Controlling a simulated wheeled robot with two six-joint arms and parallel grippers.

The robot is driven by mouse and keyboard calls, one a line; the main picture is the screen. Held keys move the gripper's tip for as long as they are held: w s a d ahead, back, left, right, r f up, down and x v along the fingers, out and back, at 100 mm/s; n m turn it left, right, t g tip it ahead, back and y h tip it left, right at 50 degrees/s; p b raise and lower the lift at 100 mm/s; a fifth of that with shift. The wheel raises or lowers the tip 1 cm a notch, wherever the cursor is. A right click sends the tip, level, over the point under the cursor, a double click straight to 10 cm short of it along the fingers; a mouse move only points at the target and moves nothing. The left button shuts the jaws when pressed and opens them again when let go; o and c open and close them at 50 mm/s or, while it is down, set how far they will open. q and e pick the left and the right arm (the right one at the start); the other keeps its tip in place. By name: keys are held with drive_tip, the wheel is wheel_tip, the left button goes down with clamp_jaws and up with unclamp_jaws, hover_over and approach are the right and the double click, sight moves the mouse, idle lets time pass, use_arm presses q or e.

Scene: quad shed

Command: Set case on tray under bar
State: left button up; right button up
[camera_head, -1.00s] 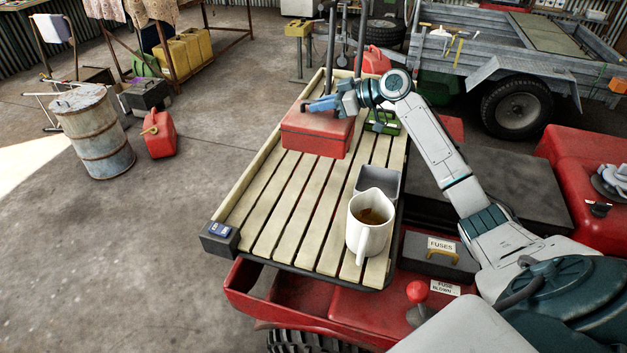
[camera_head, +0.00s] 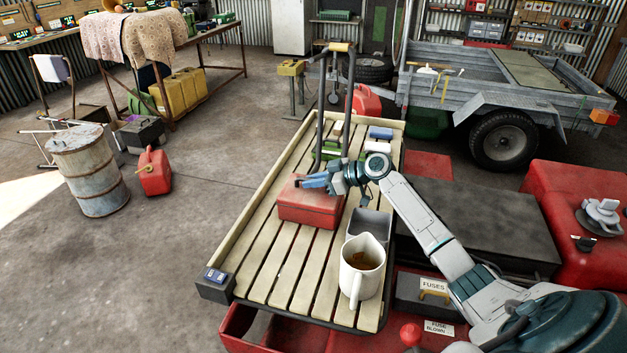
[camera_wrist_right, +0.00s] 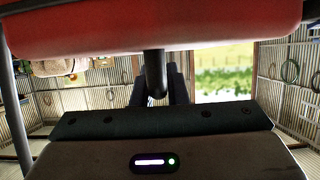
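The red case (camera_head: 310,207) is at the middle of the slatted wooden tray (camera_head: 262,262); I cannot tell whether it touches the slats. My right gripper (camera_head: 308,182) is at the case's top, its blue fingers on the handle. In the right wrist view, the case (camera_wrist_right: 160,30) fills the top, and its dark handle (camera_wrist_right: 155,75) runs down between the dark fingers (camera_wrist_right: 158,90), which look shut on it. The bar (camera_head: 340,47) is a tall hoop with a yellow grip, rising from the tray beyond the case. My left gripper is out of view.
A white mug (camera_head: 361,268) of brown liquid and a grey open bin (camera_head: 370,222) stand at the tray's near right. Green and blue items sit behind my wrist near the posts. The tray's near left slats are bare. A fuse box (camera_head: 428,297) lies right.

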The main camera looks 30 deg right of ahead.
drive_tip(key=o, duration=0.4)
drive_tip(key=shift+s+d, duration=0.25)
drive_tip(key=shift+r+b+v, duration=0.2)
drive_tip(key=shift+b+v, duration=2.65)
drive_tip(key=shift+v, duration=2.85)
